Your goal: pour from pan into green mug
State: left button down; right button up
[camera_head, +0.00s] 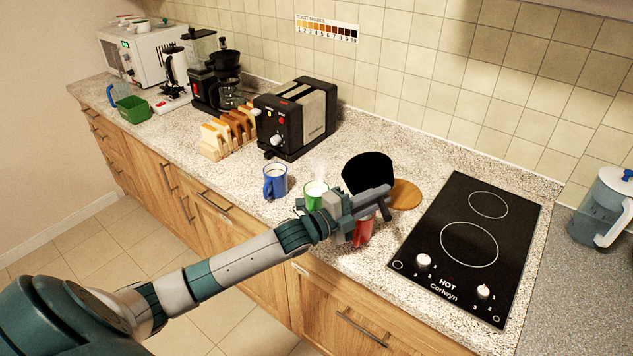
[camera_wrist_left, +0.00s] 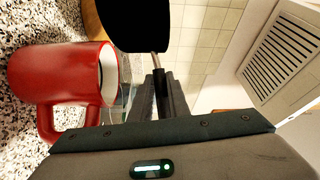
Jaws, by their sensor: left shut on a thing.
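My left gripper (camera_head: 376,203) is shut on the handle of the black pan (camera_head: 367,170) and holds it above the counter. The pan is steeply tipped, its dark round side facing the head camera; I cannot see any stream of liquid. The green mug (camera_head: 313,198) stands upright on the counter just left of the gripper, with something pale inside and a faint white wisp above it. In the left wrist view, the pan (camera_wrist_left: 140,22) is at the top and its thin handle (camera_wrist_left: 156,64) runs down to the fingers (camera_wrist_left: 165,100).
A red mug (camera_head: 363,232) stands close under the gripper and shows large in the left wrist view (camera_wrist_left: 50,75). A blue mug (camera_head: 275,183) is left of the green one. A round wooden board (camera_head: 405,196) and black hob (camera_head: 465,245) lie right. A toaster (camera_head: 297,118) stands behind.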

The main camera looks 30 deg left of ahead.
pick_arm(q)
jog(key=shift+w+d+f+m+g+y+p, duration=0.3)
jog(key=shift+w+d+g+p, duration=0.35)
jog(key=shift+p, duration=1.2)
jog(key=shift+w+d+f+m+g+y+p, duration=0.15)
jog(key=shift+w+d+m+g+y+p, duration=0.55)
jog(key=shift+p, duration=1.15)
jog(key=shift+s+a+n+h, duration=0.1)
jog(key=shift+s+n+h, duration=0.15)
jog(key=shift+n+h, duration=0.05)
